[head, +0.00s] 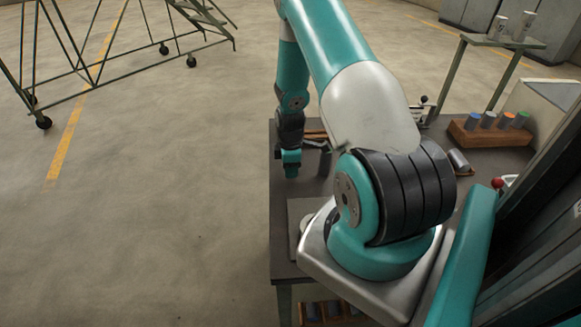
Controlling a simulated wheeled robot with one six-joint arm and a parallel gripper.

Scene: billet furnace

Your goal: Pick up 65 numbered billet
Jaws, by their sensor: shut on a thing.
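My gripper (291,162) points down at the left edge of the dark table, left of my arm's large links. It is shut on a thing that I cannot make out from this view. A dark grey cylinder (325,161), perhaps a billet, stands just right of the gripper. Several billets with coloured ends, blue (488,119), orange (505,120) and green (521,119) among them, stand in a wooden rack (462,134). A grey billet (459,160) lies tilted in front of the rack. No number 65 is readable on any of them.
The dark table (487,160) is partly hidden by my arm. Two pale cylinders (523,25) stand on a raised stand (480,39) at the back right. A rolling ladder frame (115,65) stands at the upper left. The floor left of the table is clear.

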